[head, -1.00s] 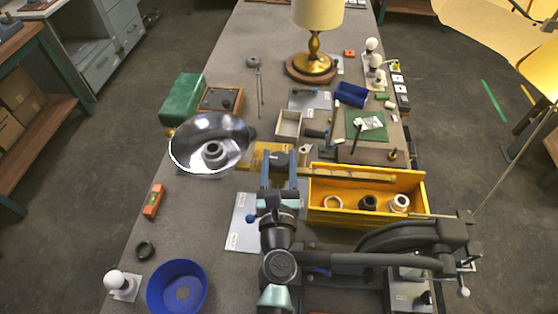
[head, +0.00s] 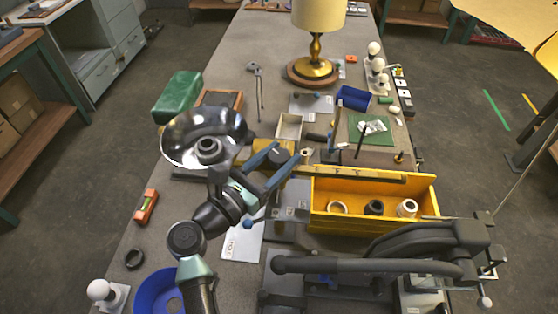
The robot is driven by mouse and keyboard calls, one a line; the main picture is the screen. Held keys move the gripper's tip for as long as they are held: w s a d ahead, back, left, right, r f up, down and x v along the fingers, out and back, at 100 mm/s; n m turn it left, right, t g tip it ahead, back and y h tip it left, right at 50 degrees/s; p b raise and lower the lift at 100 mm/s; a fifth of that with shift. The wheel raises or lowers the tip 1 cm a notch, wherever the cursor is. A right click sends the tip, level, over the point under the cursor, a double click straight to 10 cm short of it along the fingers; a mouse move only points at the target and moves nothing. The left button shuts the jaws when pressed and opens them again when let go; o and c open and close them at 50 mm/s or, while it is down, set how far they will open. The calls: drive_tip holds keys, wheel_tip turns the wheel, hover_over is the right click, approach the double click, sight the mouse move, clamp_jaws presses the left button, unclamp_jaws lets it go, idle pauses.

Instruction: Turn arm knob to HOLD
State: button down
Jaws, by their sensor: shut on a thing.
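A dark round knob (head: 277,157) sits beside the chrome lamp shade (head: 178,146), at the end of a yellow part (head: 250,160) in the head view. I take it to be the arm knob. My gripper (head: 284,155) has its two blue fingers on either side of this knob and is shut on it. The gripper comes in slanted from the lower left. The fingers cover part of the knob, and I cannot read any setting mark on it. A pale card (head: 241,244) with small lettering lies below the gripper.
A yellow crate (head: 330,222) with several ring-like parts stands at right. A level (head: 146,207) lies on the left bench edge. A brass lamp (head: 316,68) stands at the back.

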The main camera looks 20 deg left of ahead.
drive_tip(key=shift+h, duration=0.3)
drive_tip(key=shift+c, duration=1.3)
unclamp_jaws()
drive_tip(key=b+v, duration=0.4)
drive_tip(key=v, duration=0.9)
drive_tip(key=shift+r, duration=0.15)
